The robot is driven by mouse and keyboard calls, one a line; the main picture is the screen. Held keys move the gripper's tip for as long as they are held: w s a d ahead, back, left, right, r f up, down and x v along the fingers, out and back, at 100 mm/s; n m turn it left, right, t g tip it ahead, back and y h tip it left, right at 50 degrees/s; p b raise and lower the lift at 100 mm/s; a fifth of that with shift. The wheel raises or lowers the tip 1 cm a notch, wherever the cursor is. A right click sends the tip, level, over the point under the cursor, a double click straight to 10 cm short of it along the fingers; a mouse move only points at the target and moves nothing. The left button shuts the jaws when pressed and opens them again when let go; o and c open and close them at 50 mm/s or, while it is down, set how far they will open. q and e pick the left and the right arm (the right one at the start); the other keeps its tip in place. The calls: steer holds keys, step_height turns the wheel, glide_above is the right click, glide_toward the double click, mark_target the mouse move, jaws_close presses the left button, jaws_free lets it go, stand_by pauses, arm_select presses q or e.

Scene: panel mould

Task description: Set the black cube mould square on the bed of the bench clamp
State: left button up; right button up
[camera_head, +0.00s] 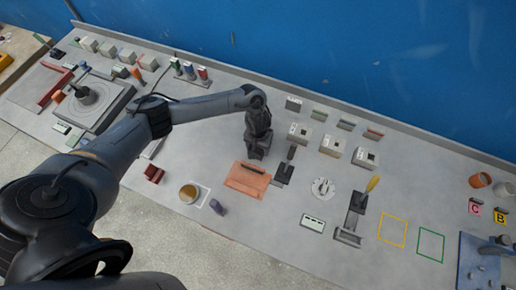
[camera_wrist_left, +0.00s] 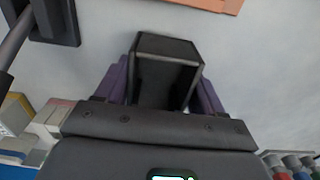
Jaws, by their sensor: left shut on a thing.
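My left gripper (camera_head: 257,153) hangs above the bench, behind the orange board. In the left wrist view it (camera_wrist_left: 166,85) is shut on the black cube mould (camera_wrist_left: 166,70), which sits between its purple fingers. In the head view the mould cannot be told apart from the dark gripper. What looks like the bench clamp (camera_head: 351,221), a dark grey rail with a yellow handle, stands right of the gripper, well apart from it. I cannot tell whether anything lies on its bed. My right gripper is not in view.
The orange board (camera_head: 246,180) and a dark flat tool (camera_head: 284,172) lie near the gripper. A white round dial (camera_head: 323,187) lies between there and the clamp. Several pale boxes (camera_head: 333,145) stand behind. Yellow (camera_head: 379,229) and green (camera_head: 419,242) outlines mark bare bench to the right.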

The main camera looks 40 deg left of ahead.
arm_select(q)
steer(key=shift+f, duration=0.6)
steer(key=shift+f, duration=0.15)
steer(key=o, duration=1.2)
steer(key=shift+c, duration=0.2)
